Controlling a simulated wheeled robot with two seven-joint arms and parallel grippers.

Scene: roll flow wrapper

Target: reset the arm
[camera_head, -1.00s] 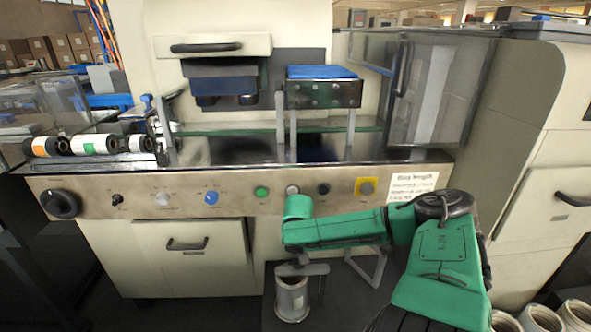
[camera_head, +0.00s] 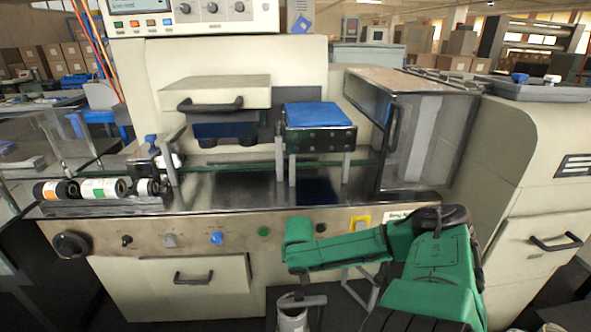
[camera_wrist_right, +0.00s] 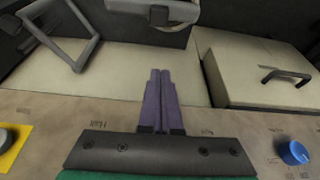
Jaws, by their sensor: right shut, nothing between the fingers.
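My right arm's green forearm and wrist cross the lower right of the head view, in front of the machine's control panel (camera_head: 180,237). My left gripper is not in view.
A grey metal canister (camera_head: 292,320) stands below the right wrist. Behind the panel are a blue-topped block (camera_head: 318,115), a clear-sided cover (camera_head: 425,140) and several film rolls (camera_head: 100,189) at left. A drawer (camera_head: 180,288) is closed.

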